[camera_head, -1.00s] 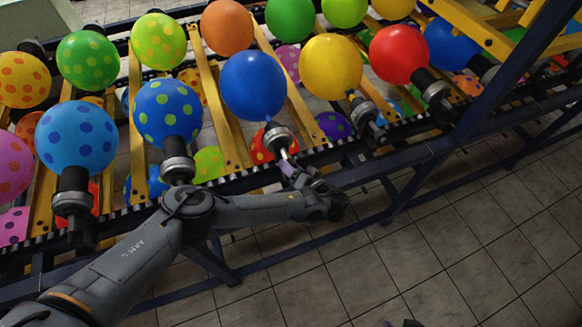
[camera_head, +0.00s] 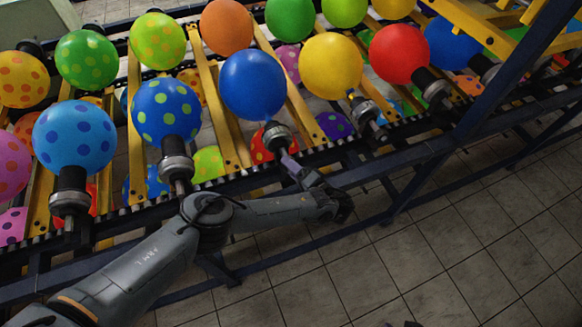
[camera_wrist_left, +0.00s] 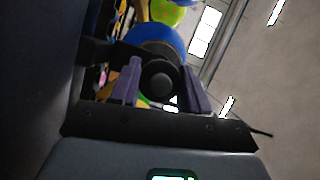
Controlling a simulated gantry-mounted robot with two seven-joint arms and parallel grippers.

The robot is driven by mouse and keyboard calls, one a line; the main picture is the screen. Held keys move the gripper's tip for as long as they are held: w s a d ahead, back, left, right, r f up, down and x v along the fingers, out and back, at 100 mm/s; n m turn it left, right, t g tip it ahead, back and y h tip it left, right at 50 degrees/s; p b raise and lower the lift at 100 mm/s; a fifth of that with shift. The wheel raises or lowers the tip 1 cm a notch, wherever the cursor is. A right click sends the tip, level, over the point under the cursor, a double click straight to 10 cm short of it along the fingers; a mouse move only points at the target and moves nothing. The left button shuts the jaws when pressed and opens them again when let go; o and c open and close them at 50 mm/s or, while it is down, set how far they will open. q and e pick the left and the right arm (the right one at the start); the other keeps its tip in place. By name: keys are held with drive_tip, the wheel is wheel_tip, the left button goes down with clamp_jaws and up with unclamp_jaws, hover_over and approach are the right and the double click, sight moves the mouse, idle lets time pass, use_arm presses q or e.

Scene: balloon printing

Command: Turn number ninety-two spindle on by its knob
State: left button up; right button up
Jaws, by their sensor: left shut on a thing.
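A plain blue balloon (camera_head: 253,86) sits on a spindle (camera_head: 277,136) with a grey collar in the front row. My left gripper (camera_head: 289,160) is at the near end of this spindle. In the left wrist view, its two purple fingers (camera_wrist_left: 161,88) stand on either side of a round dark knob (camera_wrist_left: 160,78), shut on it. The blue balloon also shows beyond the knob in the wrist view (camera_wrist_left: 153,46). No spindle number can be read. My right gripper is not in view.
Neighbouring spindles carry a green-dotted blue balloon (camera_head: 166,109) on the left and a yellow balloon (camera_head: 331,66) on the right. A dark blue frame rail (camera_head: 400,160) runs along the front. The tiled floor (camera_head: 440,240) in front is clear.

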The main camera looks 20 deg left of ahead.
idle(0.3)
use_arm(q)
drive_tip(key=o, duration=1)
drive_tip(key=shift+o, duration=0.2)
drive_tip(key=shift+d, duration=0.1)
drive_tip(key=shift+s+d, duration=0.15)
drive_tip(key=shift+d, duration=0.05)
drive_tip(key=p+v, duration=0.3)
drive_tip(key=v, duration=0.6)
drive_tip(key=shift+r, duration=0.1)
drive_tip(key=shift+s+d, duration=0.25)
drive_tip(key=shift+d, duration=0.35)
